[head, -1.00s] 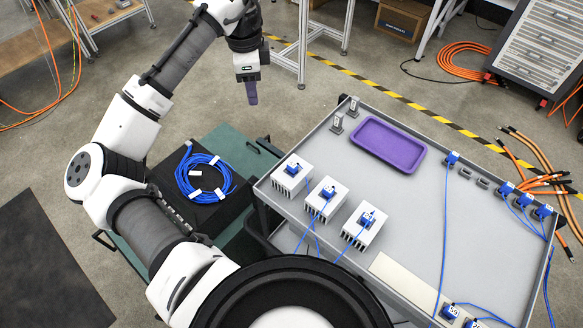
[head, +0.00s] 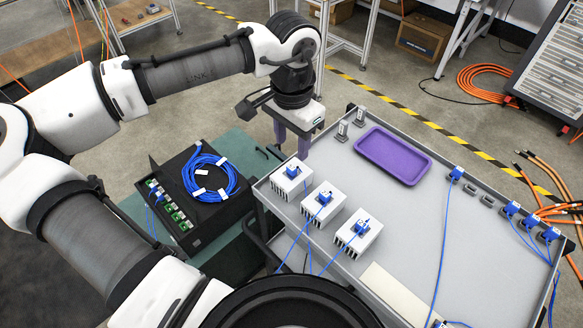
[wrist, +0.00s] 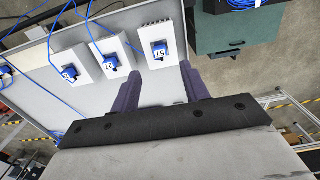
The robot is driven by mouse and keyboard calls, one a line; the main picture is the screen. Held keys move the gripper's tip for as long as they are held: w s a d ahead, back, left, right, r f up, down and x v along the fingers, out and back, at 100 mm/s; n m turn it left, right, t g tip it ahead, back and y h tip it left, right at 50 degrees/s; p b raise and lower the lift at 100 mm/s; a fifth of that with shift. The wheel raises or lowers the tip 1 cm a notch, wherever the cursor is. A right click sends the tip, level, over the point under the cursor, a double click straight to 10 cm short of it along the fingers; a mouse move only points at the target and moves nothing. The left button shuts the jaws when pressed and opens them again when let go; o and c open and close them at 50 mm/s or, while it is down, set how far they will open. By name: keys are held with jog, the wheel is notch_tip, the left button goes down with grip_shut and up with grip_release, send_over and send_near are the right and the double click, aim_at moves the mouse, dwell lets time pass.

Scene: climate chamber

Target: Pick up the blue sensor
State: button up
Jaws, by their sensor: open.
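Three blue sensors sit on white finned blocks in a row along the trolley's left edge. The sensor on the nearest block to my gripper (head: 292,172) also shows in the wrist view (wrist: 159,50) with a label reading 57. The middle sensor (head: 325,197) shows in the wrist view (wrist: 109,63) labelled 27. The third sensor (head: 361,227) shows in the wrist view (wrist: 69,73); its label is hard to read. My gripper (head: 291,146) has purple fingers apart with nothing between them. It hangs near the trolley's far left corner, beside the block of sensor 57, not touching it.
The grey trolley (head: 400,230) carries a purple tray (head: 393,155) and two small grey pieces (head: 351,124) at its far edge. More blue plugs (head: 511,208) with cables line the right side. A black box (head: 190,215) with a coiled blue cable stands left on a green surface.

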aim_at(291, 167)
jog(key=shift+f+p, duration=0.75)
jog(key=shift+f, duration=2.8)
jog(key=c, duration=0.9)
